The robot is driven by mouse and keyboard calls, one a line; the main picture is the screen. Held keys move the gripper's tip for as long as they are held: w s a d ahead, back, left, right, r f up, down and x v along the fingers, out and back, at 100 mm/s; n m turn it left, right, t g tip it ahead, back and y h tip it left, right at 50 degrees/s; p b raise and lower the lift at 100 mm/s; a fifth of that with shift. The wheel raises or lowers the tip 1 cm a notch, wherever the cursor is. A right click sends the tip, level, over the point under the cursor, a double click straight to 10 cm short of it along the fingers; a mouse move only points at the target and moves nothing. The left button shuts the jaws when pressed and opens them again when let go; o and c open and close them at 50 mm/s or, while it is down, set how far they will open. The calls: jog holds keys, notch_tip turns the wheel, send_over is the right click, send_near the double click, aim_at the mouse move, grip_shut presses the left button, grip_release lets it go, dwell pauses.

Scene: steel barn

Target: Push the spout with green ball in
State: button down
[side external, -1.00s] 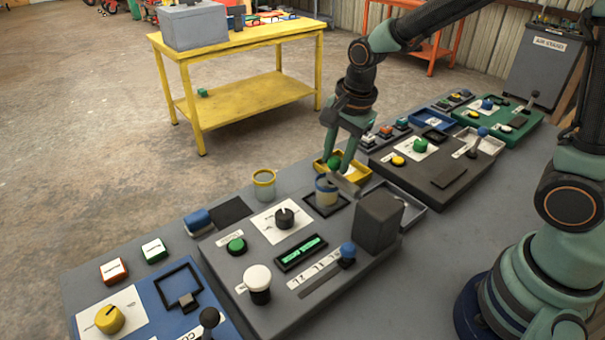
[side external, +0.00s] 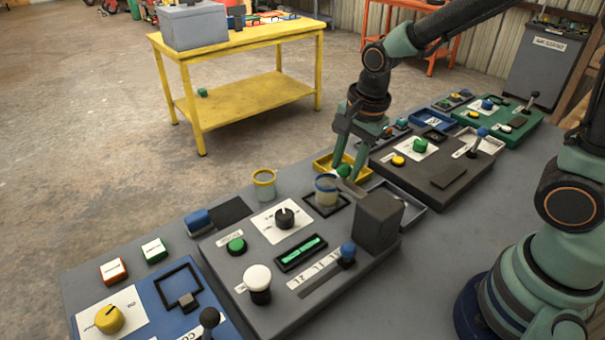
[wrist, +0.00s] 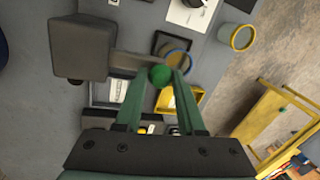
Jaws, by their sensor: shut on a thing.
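A grey spout (side external: 352,189) reaches out from a dark grey block (side external: 378,220) on the grey console. A green ball (side external: 343,171) sits at its outer end. My gripper (side external: 346,172) points down with its fingers on the green ball. In the wrist view the ball (wrist: 160,76) lies between the two fingertips, with the spout (wrist: 132,65) running left to the block (wrist: 80,47). A clear cup with a blue rim (side external: 326,189) stands on a dark square pad beside the spout. In the wrist view the spout partly hides this cup.
A yellow-rimmed cup (side external: 264,184) stands on the bench behind the console. A yellow tray (side external: 325,168) lies behind my fingers. A grey tray (side external: 408,199) and a dark panel (side external: 430,165) lie to the right. A blue-knobbed slider (side external: 347,252) and a black dial (side external: 285,217) are in front.

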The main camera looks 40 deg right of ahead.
jog(key=shift+s+r, duration=0.1)
jog(key=shift+s, duration=0.2)
jog(key=c, duration=0.5)
grip_release()
jog(key=r, duration=0.4)
jog(key=s+r, duration=0.1)
jog(key=r, duration=0.3)
jog(key=s+r, duration=0.1)
jog(key=r, duration=0.2)
jog(key=shift+s+d+r, duration=0.15)
jog(key=shift+d+r, duration=0.05)
jog(key=shift+r, duration=0.2)
